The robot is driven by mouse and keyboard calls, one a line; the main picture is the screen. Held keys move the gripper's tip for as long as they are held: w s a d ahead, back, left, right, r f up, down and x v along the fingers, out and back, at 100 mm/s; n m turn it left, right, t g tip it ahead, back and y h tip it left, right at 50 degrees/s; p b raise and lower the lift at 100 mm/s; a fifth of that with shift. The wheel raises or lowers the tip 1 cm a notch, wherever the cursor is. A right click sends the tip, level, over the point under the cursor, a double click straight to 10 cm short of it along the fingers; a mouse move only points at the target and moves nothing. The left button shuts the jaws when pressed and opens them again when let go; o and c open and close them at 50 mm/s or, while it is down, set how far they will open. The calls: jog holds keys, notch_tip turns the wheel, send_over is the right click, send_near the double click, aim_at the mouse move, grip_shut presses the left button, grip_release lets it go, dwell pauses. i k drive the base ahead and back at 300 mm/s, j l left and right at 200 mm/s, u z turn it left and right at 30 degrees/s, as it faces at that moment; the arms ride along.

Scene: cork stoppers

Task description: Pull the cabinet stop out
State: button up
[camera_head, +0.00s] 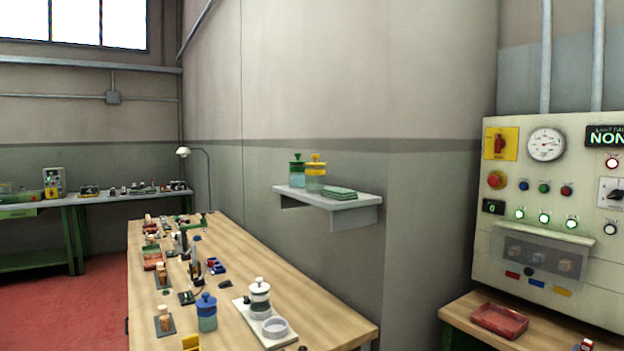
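A cream control cabinet (488,262) hangs on the wall at the right. A red mushroom-shaped button on a yellow ring, apparently the cabinet stop (495,180), sits near its left edge, below a red rotary switch on a yellow plate (501,143). Whether the stop is pressed in or out cannot be told from this view. My gripper is not in view.
A round gauge (545,144), several small buttons and green lamps share the cabinet face. A bench with a red tray (499,320) stands below the cabinet. A long wooden table (232,260) with jars and small items fills the middle. A wall shelf (335,202) juts out.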

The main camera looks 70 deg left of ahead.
aim_at(493, 181)
jog(key=u, duration=1.55)
